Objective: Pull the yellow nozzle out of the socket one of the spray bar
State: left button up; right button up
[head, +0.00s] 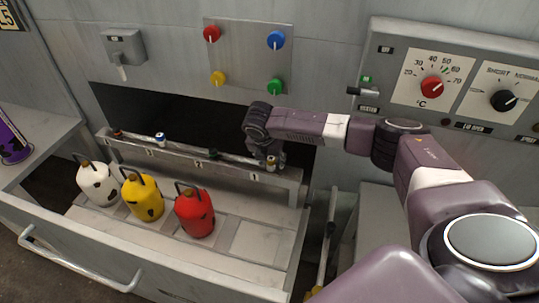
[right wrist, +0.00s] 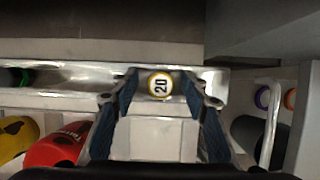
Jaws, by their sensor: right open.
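The yellow nozzle (right wrist: 160,85) has a yellow ring and a white face marked 20. In the right wrist view it sits in the spray bar (right wrist: 75,77), between my fingers. In the head view the spray bar (head: 185,157) runs across the back of the drawer, and the nozzle is at its right end by the label 1, partly hidden by my gripper. My right gripper (head: 268,160) is over that end. Its two fingers stand open on either side of the nozzle, with gaps visible. My left gripper is not in view.
Other nozzles sit along the bar, including a green one (head: 213,154) and a blue one (head: 160,139). White (head: 98,184), yellow (head: 142,197) and red (head: 194,213) canisters stand in the drawer (head: 250,262). Control panels are on the wall behind.

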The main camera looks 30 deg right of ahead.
jog(key=shift+d+f, duration=0.15)
jog(key=shift+f, duration=0.15)
jog(key=shift+c, duration=3.3)
grip_shut()
jog(key=shift+c, duration=0.4)
grip_release()
grip_shut()
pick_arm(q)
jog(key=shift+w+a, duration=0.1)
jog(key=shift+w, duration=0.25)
